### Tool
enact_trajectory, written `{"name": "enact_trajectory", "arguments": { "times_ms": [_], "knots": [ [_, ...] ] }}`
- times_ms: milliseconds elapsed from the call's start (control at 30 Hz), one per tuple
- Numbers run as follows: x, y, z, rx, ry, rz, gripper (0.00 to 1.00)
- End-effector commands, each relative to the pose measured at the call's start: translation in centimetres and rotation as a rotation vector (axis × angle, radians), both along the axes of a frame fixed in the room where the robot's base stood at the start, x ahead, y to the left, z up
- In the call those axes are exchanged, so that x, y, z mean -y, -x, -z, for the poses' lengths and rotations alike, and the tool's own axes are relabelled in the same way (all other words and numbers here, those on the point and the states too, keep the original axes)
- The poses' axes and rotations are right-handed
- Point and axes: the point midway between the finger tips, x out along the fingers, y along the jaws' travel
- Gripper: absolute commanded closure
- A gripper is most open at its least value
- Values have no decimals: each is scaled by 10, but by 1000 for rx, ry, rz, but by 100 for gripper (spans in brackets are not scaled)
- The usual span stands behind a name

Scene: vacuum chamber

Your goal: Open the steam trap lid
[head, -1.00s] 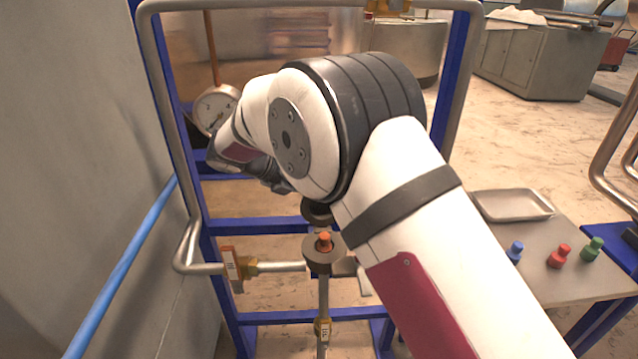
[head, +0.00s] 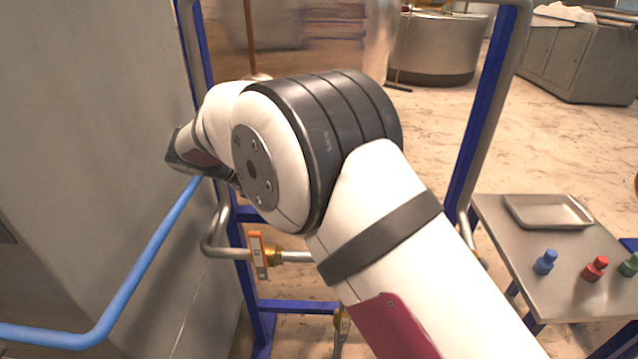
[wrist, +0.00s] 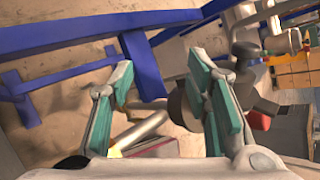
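The steam trap is hidden behind my arm in the head view; only its silver side pipe (head: 296,257) shows left of the arm. In the wrist view a dark rounded part (wrist: 181,108), which looks like part of the trap, sits by the right finger and is partly covered by it. I cannot tell whether they touch, or whether the lid is open. My gripper (wrist: 160,72) has its two teal-padded fingers wide apart, with nothing held between them. In the head view its fingers are hidden behind my wrist.
A blue frame (head: 478,120) stands around the pipework, and its bars (wrist: 85,40) cross the wrist view. A grey wall and blue pipe (head: 150,255) are close on the left. A table at right holds a tray (head: 548,212) and blue (head: 545,262), red (head: 595,268) and green knobs (head: 630,264).

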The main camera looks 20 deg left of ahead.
Motion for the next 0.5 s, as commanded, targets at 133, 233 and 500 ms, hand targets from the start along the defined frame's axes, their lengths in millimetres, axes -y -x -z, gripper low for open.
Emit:
{"name": "enact_trajectory", "arguments": {
  "times_ms": [133, 233, 500],
  "knots": [
    [-6, 5, -1, 1, 0, -1, 56],
    [-6, 6, -1, 1, 1, 0, 56],
    [-5, 5, -3, 2, 1, 2, 83]
  ]
}}
